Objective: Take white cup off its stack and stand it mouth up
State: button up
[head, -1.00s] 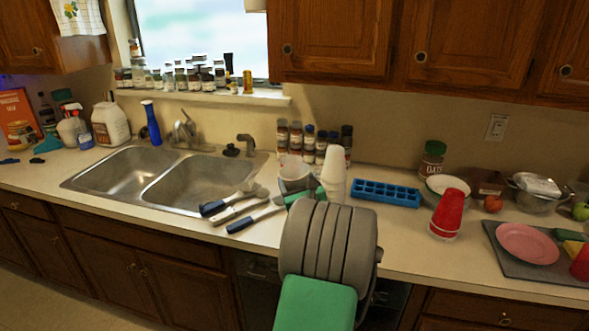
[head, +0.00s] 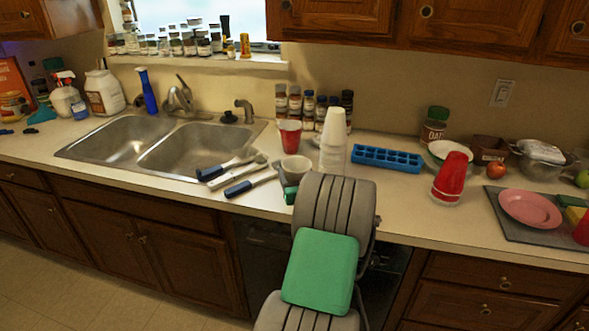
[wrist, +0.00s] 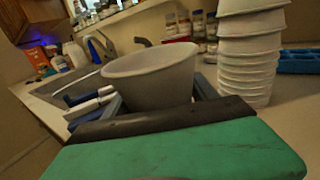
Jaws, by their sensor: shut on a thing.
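The white cup (head: 296,167) is mouth up just left of the stack, partly hidden by my arm in the head view. In the wrist view the white cup (wrist: 150,78) fills the middle, its rim upward and slightly tilted in the picture. My gripper (wrist: 160,99) is shut on it low on its body, with a finger at each side. Whether its base touches the counter is hidden. The stack of white cups (head: 333,135) stands upside down to the right of the held cup, apart from it; it also shows in the wrist view (wrist: 249,50).
A red cup (head: 289,141) stands mouth up close behind the held cup. Blue-handled utensils (head: 240,166) lie to its left, beside the sink (head: 125,140). Spice jars (head: 308,108) line the wall. A blue ice tray (head: 388,158) and a red cup stack (head: 452,178) are to the right.

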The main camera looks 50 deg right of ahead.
jog(key=shift+f+b, duration=0.35)
jog(key=shift+f, duration=0.6)
jog(key=shift+f, duration=0.45)
jog(key=o, duration=1.4)
jog(key=shift+c, duration=0.2)
jog(key=b+v, duration=0.1)
jog(key=v, duration=0.7)
jog(key=shift+b, duration=0.4)
jog(key=shift+d, duration=0.1)
